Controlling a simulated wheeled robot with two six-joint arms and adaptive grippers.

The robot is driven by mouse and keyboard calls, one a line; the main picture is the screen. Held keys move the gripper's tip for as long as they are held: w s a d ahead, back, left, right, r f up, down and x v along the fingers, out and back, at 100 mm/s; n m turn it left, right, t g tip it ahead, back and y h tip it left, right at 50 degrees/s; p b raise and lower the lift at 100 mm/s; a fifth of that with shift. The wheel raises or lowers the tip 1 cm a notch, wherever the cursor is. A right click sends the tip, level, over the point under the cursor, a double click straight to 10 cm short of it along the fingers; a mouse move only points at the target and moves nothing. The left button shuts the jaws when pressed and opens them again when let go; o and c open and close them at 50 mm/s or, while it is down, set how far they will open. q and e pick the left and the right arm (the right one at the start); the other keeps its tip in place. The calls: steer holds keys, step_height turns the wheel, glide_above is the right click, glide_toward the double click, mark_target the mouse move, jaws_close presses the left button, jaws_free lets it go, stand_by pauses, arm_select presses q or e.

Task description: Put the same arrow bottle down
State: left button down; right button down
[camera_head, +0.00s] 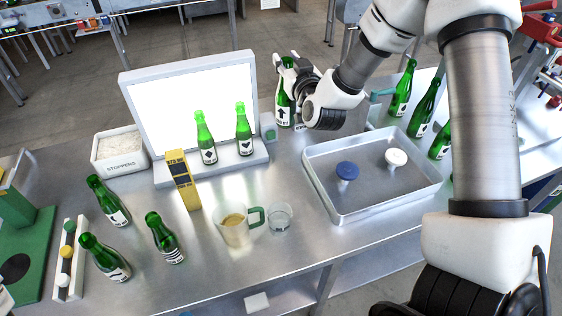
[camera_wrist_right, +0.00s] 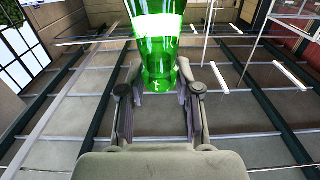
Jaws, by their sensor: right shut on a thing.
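A green bottle with a black arrow on its white label (camera_head: 284,108) is upright right of the light panel, near the back of the metal table. My right gripper (camera_head: 291,70) is shut on its upper part. I cannot tell whether its base touches the table. In the right wrist view the bottle (camera_wrist_right: 156,45) stands between the two fingers (camera_wrist_right: 160,90), and part of its body is cut off by the top edge. My left gripper is not in view.
Two green bottles (camera_head: 206,140) (camera_head: 244,130) stand before the light panel (camera_head: 190,95). A metal tray (camera_head: 330,155) holds a blue and a white stopper. A yellow device (camera_head: 183,180), a mug (camera_head: 232,228), a glass (camera_head: 280,218) and a stopper box (camera_head: 120,155) stand left. More bottles (camera_head: 402,92) stand right.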

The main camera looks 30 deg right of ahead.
steer(key=b, duration=0.5)
glide_above(287, 126)
steer(key=f, duration=0.6)
steer(key=shift+w+d, duration=0.3)
steer(key=shift+d, duration=0.05)
steer(key=f+b, duration=0.1)
steer(key=f, duration=0.1)
steer(key=w+f+b, duration=0.1)
steer(key=f+b, duration=0.1)
steer(key=shift+d, duration=0.15)
step_height(287, 126, down, 10)
steer(key=shift+s+r+p, duration=0.1)
steer(key=shift+r+p, duration=0.15)
steer(key=shift+p, duration=0.75)
steer(key=shift+s, duration=0.1)
steer(key=shift+f, duration=0.1)
steer(key=c, duration=1)
jaws_free()
steer(key=shift+o, duration=1)
